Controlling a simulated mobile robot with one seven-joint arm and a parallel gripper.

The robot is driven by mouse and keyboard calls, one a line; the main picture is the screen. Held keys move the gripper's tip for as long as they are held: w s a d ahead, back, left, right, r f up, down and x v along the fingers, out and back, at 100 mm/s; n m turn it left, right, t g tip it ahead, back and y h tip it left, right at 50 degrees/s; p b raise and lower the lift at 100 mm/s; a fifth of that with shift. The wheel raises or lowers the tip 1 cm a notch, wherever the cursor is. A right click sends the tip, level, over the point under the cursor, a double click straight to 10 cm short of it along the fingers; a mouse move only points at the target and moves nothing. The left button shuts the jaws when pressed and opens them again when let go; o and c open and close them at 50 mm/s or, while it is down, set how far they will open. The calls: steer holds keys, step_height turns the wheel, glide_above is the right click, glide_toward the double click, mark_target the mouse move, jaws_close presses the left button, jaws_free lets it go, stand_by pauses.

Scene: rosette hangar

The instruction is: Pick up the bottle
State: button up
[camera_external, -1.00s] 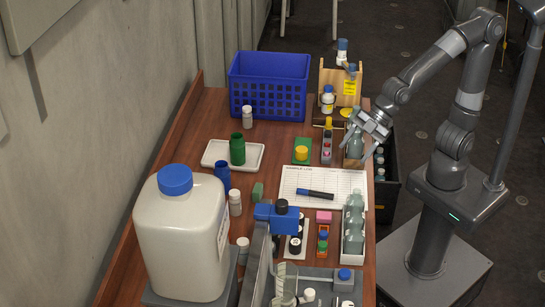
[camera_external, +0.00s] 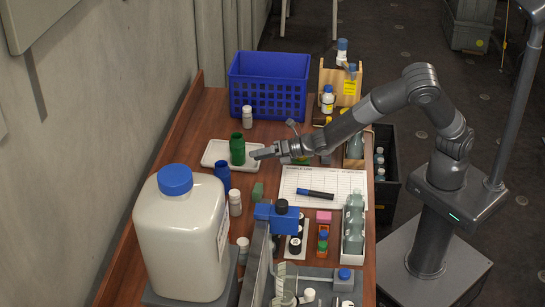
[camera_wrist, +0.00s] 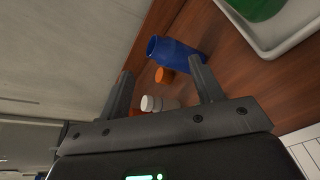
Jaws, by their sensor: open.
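Several bottles stand on the table, and I cannot tell which one is meant. A blue bottle (camera_external: 222,174) stands behind the big white jug; it also shows between and beyond my fingers in the wrist view (camera_wrist: 174,51). A green bottle (camera_external: 237,149) stands on a white tray (camera_external: 211,163); part of it shows at the top right of the wrist view (camera_wrist: 262,6). My gripper (camera_external: 258,154) is open and empty, above the table just right of the tray. Its two fingers (camera_wrist: 160,75) show spread in the wrist view.
A white-capped bottle (camera_external: 235,203) and an orange cap (camera_wrist: 164,75) are near the blue bottle. The large jug (camera_external: 180,235) stands at the front left. A blue basket (camera_external: 269,83) is at the back. A bottle rack (camera_external: 353,230) and log sheet (camera_external: 323,181) lie to the right.

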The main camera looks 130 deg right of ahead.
steer(key=w+d+f+n+t, duration=0.1)
steer(key=w+d+n+t, duration=0.1)
steer(key=w+n, duration=0.4)
steer(key=w+d+f+n+t+y, duration=0.1)
steer(key=w+d+n+t, duration=0.1)
steer(key=w+d+n, duration=0.2)
steer(key=shift+w+d+f+n+y, duration=0.35)
steer(key=shift+w+n, duration=0.55)
steer(key=shift+w, duration=0.5)
steer(key=shift+c, duration=0.4)
steer(key=c, duration=1.2)
